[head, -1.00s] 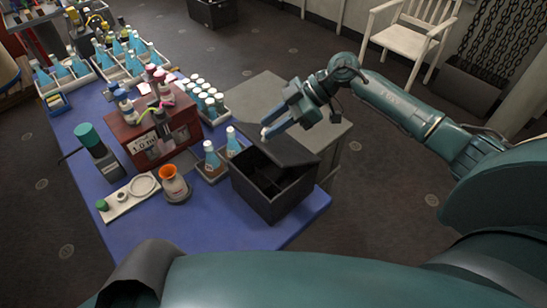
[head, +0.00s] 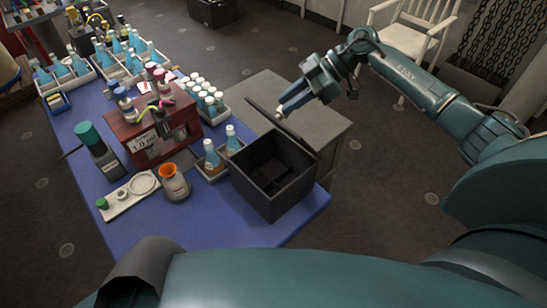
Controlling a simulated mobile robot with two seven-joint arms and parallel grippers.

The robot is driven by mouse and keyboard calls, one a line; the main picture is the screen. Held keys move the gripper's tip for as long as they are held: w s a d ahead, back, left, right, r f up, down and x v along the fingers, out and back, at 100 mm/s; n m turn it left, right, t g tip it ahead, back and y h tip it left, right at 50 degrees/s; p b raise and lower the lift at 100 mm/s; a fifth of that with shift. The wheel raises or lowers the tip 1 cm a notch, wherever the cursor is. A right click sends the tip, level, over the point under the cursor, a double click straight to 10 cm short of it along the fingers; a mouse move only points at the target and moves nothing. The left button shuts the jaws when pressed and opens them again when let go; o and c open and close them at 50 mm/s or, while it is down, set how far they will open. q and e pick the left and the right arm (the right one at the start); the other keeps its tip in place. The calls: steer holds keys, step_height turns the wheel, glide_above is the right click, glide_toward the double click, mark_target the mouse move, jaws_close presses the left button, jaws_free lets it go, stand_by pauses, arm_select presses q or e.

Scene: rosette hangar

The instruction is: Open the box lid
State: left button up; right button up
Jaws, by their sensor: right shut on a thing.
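A dark box (head: 268,196) stands at the right corner of the blue table. Its dark lid (head: 297,137) is raised steeply along the box's right rear edge, seen nearly edge-on. The box's dark interior shows from above, with some low dark shapes inside. My right gripper (head: 282,112) is at the upper edge of the lid, above and behind the box, and is shut on the lid. The exact contact at the fingertips is small in the picture. My left gripper is not in view.
An orange-topped vessel (head: 173,184), a red-brown case (head: 143,130) and a rack of white-capped bottles (head: 205,98) stand farther left. A grey cabinet (head: 318,122) is behind the box.

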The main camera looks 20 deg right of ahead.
steer(key=shift+w+d+r, duration=0.1)
steer(key=shift+w+d, duration=0.2)
steer(key=shift+d, duration=0.5)
steer(key=shift+w+d, duration=0.25)
steer(key=shift+d, duration=0.5)
steer(key=shift+c, duration=0.2)
steer(key=shift+w+d, duration=0.25)
steer(key=shift+d, duration=0.45)
steer(key=shift+w+d, duration=0.2)
steer(key=shift+d, duration=0.5)
steer(key=o, duration=0.6)
steer(key=shift+w+a, duration=0.1)
steer(key=shift+w, duration=0.1)
steer(key=o, duration=0.4)
steer(key=shift+w, duration=0.15)
steer(key=shift+o, duration=0.2)
steer(key=shift+r, duration=0.1)
steer(key=shift+r, duration=0.1)
step_height(320, 180, up, 8)
